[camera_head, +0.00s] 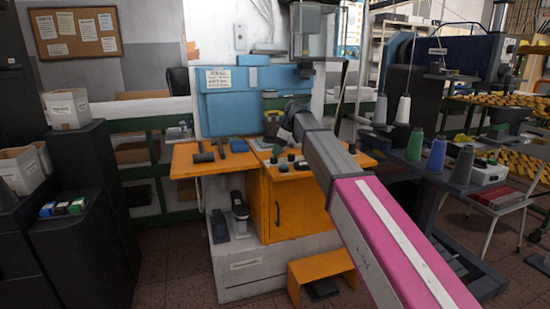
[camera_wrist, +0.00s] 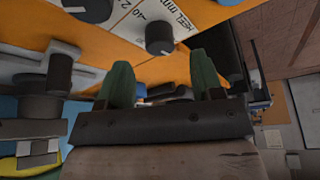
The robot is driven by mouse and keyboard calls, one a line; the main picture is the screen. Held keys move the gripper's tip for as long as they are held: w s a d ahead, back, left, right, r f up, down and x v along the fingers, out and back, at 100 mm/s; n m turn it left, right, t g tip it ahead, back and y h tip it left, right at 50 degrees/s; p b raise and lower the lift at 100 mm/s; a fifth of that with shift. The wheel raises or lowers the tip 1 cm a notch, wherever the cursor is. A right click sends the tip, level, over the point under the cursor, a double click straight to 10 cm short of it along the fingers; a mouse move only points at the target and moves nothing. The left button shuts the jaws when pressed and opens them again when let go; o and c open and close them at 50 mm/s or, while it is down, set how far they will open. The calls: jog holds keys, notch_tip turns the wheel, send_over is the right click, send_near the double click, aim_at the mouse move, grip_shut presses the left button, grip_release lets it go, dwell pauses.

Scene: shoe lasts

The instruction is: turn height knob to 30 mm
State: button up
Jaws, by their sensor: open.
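A dark round knob (camera_wrist: 160,38) stands on the orange panel in the wrist view, just beyond and between my fingertips, apart from them. A white scale strip beside it shows "40" and lettering that looks like "HEEL mm". I cannot tell which value the knob points to. A second dark knob with a pale mark (camera_wrist: 88,8) is cut off at the top edge. My gripper (camera_wrist: 160,82) is open and empty, its two green fingers apart. In the head view several small dark knobs (camera_head: 283,167) sit on the orange worktop, and my arm hides part of the area.
The orange machine bench (camera_head: 200,160) has a blue panel (camera_head: 245,100) behind it. Dark tools (camera_head: 204,156) lie on its left side. Thread cones (camera_head: 437,155) stand at the right. A dark machine part (camera_wrist: 60,75) is close on the left in the wrist view.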

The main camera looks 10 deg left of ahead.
aim_at(275, 157)
jog(key=shift+x, duration=2.15)
jog(key=c, duration=0.9)
